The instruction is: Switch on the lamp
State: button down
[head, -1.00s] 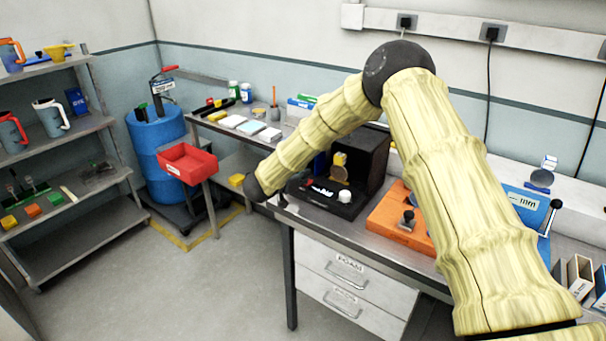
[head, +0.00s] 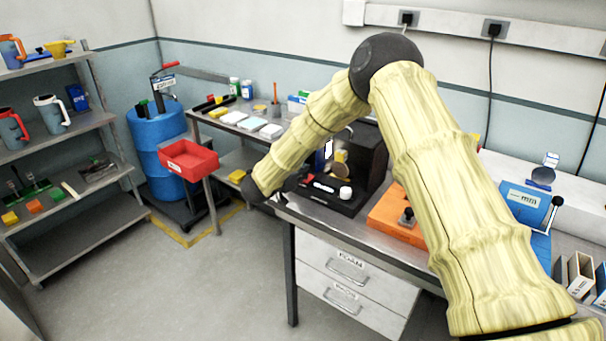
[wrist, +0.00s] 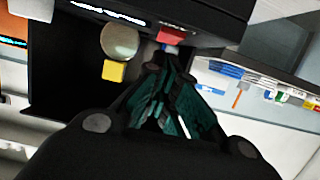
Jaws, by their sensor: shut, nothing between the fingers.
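A black open-fronted box (head: 372,155) stands on the bench with a low black panel (head: 345,207) in front. The panel carries a white knob (head: 346,193) and a white-marked strip. A yellow block with a round disc (head: 340,169) stands inside the box. A bright white patch (head: 328,148) shows in the box; I cannot tell whether it is a lit lamp. In the wrist view my gripper (wrist: 172,62) is shut and empty, its tips close to a red part (wrist: 172,35); contact is unclear.
An orange box (head: 392,218) and a blue device (head: 525,200) stand to the right on the bench (head: 300,212). A red bin (head: 188,158) and a blue drum (head: 150,130) are left. Shelves (head: 75,130) stand far left. The floor in front is clear.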

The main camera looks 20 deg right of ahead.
notch_tip(320, 180, up, 2)
jog(key=shift+s+a+r+p, duration=0.1)
jog(key=shift+r+p, duration=0.1)
jog(key=shift+p, duration=0.35)
jog(key=shift+s+a+b, duration=0.2)
jog(key=shift+a+b, duration=0.1)
jog(key=shift+a, duration=0.05)
jog(key=f+b+v, duration=0.1)
jog(key=b+v, duration=0.1)
jog(key=v, duration=0.7)
jog(key=shift+s+a+b, duration=0.15)
jog(key=shift+a+b, duration=0.05)
jog(key=shift+b, duration=0.1)
jog(key=shift+f, duration=0.15)
